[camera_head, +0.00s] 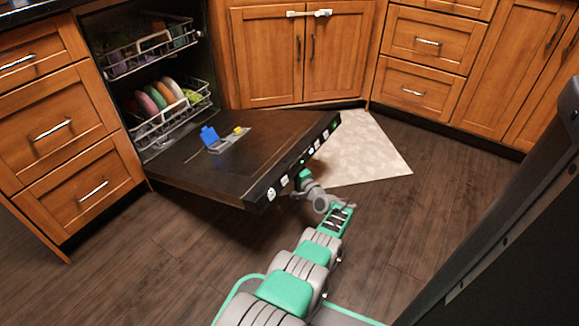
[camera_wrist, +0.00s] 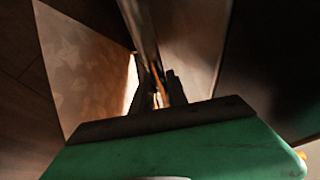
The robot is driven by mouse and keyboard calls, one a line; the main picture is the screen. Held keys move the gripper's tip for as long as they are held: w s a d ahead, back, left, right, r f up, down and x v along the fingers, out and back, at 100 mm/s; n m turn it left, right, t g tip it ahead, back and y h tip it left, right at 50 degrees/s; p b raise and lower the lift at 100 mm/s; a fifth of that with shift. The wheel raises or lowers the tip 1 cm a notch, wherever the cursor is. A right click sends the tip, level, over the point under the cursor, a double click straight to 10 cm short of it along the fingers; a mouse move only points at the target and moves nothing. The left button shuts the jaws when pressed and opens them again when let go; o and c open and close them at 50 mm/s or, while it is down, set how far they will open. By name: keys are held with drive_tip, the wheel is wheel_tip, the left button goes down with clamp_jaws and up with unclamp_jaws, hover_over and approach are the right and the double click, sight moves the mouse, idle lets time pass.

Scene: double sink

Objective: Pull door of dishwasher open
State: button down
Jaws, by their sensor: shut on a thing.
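The dishwasher (camera_head: 150,75) stands at the upper left of the head view with its dark door (camera_head: 190,165) swung down, out from the cabinets and close to level. The door's outer edge carries a black control strip (camera_head: 300,158) with small lit buttons. My gripper (camera_head: 304,182) is at the outer side of this edge, near its middle, and its fingers are mostly hidden there. In the wrist view, the fingers (camera_wrist: 160,90) are closed around a pale metal bar (camera_wrist: 140,28), which looks like the door handle. The exact contact is dark and partly hidden.
Two racks (camera_head: 170,108) with colourful dishes sit inside the dishwasher. A blue dispenser lid (camera_head: 210,138) stands up on the door's inner face. A pale mat (camera_head: 365,150) lies beyond the door. Wooden cabinets (camera_head: 300,60) line the back; dark floor is clear at right.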

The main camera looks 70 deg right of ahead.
drive_tip(key=shift+s+r, duration=0.1)
drive_tip(key=c, duration=1.5)
unclamp_jaws()
drive_tip(key=shift+o, duration=1)
drive_tip(key=shift+w, duration=0.2)
drive_tip(key=shift+a, duration=0.1)
drive_tip(key=p+v, duration=0.4)
drive_tip(key=v, duration=0.3)
drive_tip(key=shift+s+a, duration=0.2)
drive_tip(key=shift+s, duration=0.15)
